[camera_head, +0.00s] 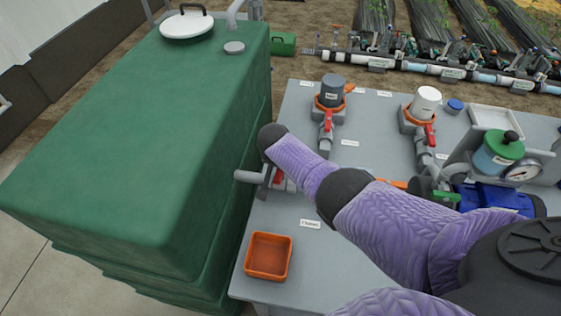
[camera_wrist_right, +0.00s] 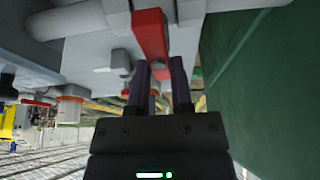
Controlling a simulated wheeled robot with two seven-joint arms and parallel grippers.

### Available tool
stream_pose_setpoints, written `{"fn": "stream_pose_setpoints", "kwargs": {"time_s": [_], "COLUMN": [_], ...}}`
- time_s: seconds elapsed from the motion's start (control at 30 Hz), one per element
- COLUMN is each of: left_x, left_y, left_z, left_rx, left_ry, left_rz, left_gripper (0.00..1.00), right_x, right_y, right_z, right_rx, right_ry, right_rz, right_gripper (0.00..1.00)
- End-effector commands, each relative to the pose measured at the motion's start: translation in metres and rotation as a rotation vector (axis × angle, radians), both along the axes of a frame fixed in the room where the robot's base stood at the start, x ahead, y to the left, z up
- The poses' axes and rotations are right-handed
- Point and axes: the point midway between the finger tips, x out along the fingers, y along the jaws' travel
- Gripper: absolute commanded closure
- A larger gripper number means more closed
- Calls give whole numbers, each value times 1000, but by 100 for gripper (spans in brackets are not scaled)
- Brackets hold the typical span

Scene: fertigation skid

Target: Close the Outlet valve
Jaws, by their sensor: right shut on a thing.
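The Outlet valve sits on the grey pipe (camera_head: 249,177) that leaves the green tank. Its red handle (camera_head: 279,181) is mostly hidden behind my right arm in the head view. In the right wrist view the red handle (camera_wrist_right: 151,38) hangs down from the grey valve body. My right gripper (camera_wrist_right: 160,85) is shut on its lower end, with a dark finger on each side. In the head view my right arm reaches across the bench to the valve, and its fingers are hidden. My left gripper is not in view.
The green tank (camera_head: 130,130) stands close to the left of the valve. An empty orange tray (camera_head: 268,256) is on the grey bench nearby. Two other red-handled valves (camera_head: 328,120) (camera_head: 429,134) stand further back. Blue equipment and a gauge (camera_head: 522,171) are at the right.

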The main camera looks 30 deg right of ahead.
Motion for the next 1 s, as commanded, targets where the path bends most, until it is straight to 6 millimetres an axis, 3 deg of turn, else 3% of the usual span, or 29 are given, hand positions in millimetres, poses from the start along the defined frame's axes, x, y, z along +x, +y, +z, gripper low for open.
{"fn": "stream_pose_setpoints", "kwargs": {"time_s": [0.17,0.2,0.37,0.67,1.0], "left_x": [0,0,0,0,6], "left_y": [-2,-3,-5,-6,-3], "left_z": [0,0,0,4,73], "left_rx": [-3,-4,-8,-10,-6], "left_ry": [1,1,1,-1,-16], "left_rz": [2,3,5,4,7], "left_gripper": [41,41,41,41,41], "right_x": [1,1,0,-1,-21], "right_y": [0,0,0,0,18], "right_z": [1,1,1,4,77], "right_rx": [0,0,0,1,2], "right_ry": [-3,-3,-2,-1,-4], "right_rz": [-1,-1,-1,0,2], "right_gripper": [100,69,38,38,38]}}
